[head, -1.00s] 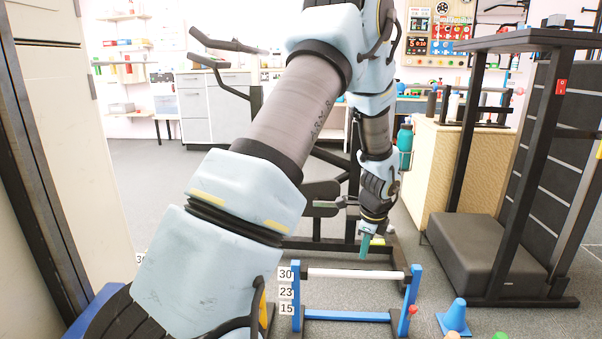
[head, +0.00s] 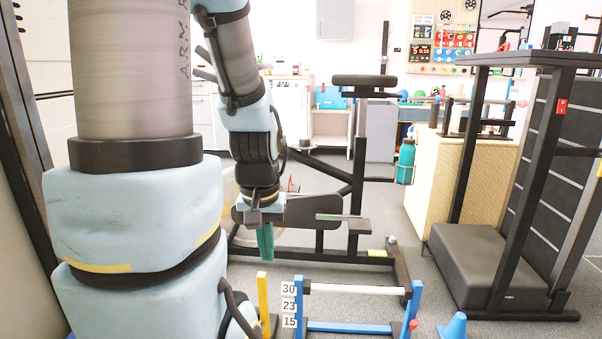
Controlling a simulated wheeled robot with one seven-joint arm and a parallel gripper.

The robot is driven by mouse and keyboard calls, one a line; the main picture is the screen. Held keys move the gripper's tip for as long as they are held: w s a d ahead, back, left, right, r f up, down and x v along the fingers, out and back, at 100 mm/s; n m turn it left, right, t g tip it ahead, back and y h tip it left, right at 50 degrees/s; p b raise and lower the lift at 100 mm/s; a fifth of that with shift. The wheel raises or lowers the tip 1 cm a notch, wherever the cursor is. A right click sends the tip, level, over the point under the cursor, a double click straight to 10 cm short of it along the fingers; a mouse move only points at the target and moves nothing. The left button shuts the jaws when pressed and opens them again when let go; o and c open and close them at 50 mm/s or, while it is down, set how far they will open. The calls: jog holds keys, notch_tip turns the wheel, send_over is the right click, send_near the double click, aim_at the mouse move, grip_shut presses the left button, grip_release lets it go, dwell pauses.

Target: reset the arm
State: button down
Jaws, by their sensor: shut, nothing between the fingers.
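My gripper (head: 265,243) hangs at the end of my arm, left of the picture's middle in the head view. Its teal fingers point down and are together, with nothing between them. It is in the air above and behind the left end of the low blue hurdle. My arm fills much of the left side and hides what lies behind it.
The hurdle with a white bar (head: 357,289) stands low in front, beside a yellow post (head: 263,295).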

notch_tip(320, 180, up, 30)
jog(key=p, duration=2.8)
jog(key=shift+r+p, duration=0.15)
jog(key=shift+p, duration=0.15)
